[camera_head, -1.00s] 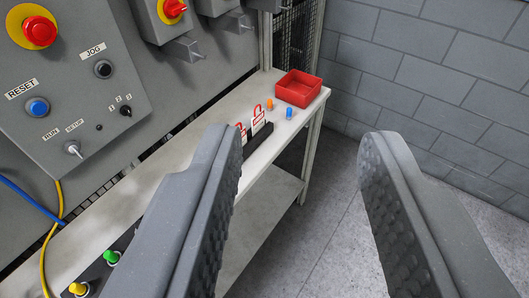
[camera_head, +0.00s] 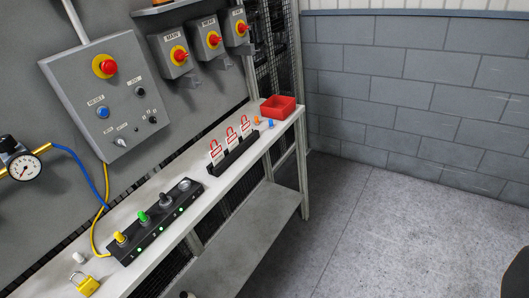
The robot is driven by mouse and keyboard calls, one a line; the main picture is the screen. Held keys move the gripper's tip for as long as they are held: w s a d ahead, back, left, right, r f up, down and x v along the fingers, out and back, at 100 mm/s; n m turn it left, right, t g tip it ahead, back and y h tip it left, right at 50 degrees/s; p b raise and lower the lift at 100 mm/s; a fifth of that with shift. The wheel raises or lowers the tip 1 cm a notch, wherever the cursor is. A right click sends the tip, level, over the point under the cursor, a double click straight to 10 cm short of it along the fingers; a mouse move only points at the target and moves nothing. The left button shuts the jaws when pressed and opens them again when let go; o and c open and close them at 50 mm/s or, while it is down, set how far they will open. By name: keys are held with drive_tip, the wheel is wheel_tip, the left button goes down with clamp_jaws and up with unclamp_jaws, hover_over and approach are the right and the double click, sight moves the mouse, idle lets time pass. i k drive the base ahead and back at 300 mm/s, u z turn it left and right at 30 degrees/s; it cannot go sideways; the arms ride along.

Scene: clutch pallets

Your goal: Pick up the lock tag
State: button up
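Three lock tags with red shackle-shaped tops and white lower parts stand in a row in a black holder (camera_head: 233,154) on the bench shelf. The near tag (camera_head: 216,153) is at the left, the middle tag (camera_head: 231,138) is behind it, and the far tag (camera_head: 245,126) is nearest the red bin. All three stand upright, with their lower edges hidden in the holder. My gripper's fingers do not show in the current view.
A red bin (camera_head: 278,108) stands at the shelf's far end. A black strip (camera_head: 157,223) with several knobs, a yellow padlock (camera_head: 86,286) and a cable lie nearer. A control box (camera_head: 108,91) and three switch boxes hang above.

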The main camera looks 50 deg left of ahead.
sight(233, 141)
drive_tip(key=z, duration=0.55)
drive_tip(key=i, duration=1.35)
drive_tip(key=u, duration=0.85)
drive_tip(key=i, duration=1)
drive_tip(key=u, duration=1.05)
drive_tip(key=i, duration=0.4)
drive_tip(key=u, duration=0.1)
drive_tip(key=k, duration=0.8)
drive_tip(key=u, duration=0.2)
drive_tip(key=i, duration=0.8)
drive_tip(key=z, duration=0.05)
